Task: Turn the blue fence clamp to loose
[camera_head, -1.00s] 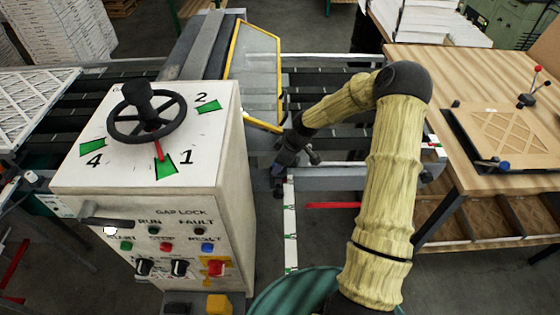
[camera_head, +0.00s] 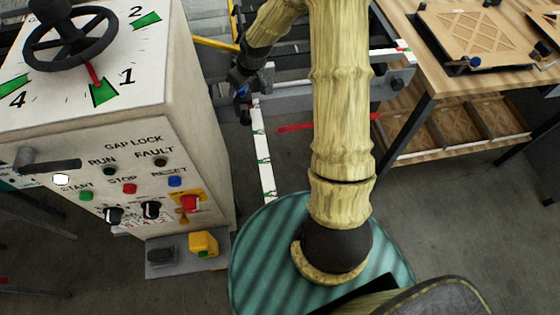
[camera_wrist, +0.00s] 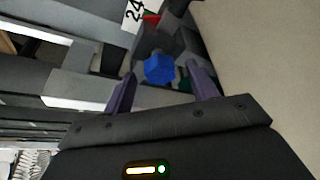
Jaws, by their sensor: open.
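The blue fence clamp (camera_wrist: 158,68) shows in the wrist view as a faceted blue knob on a grey block. My gripper (camera_wrist: 161,72) is open, its two purple fingers on either side of the knob in the picture. I cannot tell whether they touch it or how deep they reach. In the head view my gripper (camera_head: 244,82) is small and dark beside the fence rail, right of the control cabinet; a bit of blue shows there, too small to make out. A white scale (camera_wrist: 133,12) with the number 24 and a red mark lie just beyond the knob.
The control cabinet (camera_head: 180,130) with a handwheel (camera_head: 70,38) and several buttons stands close on the left. A white marked strip (camera_head: 262,150) and a red bar (camera_head: 300,127) lie right of it. A wooden table (camera_head: 440,70) with panels stands at the right.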

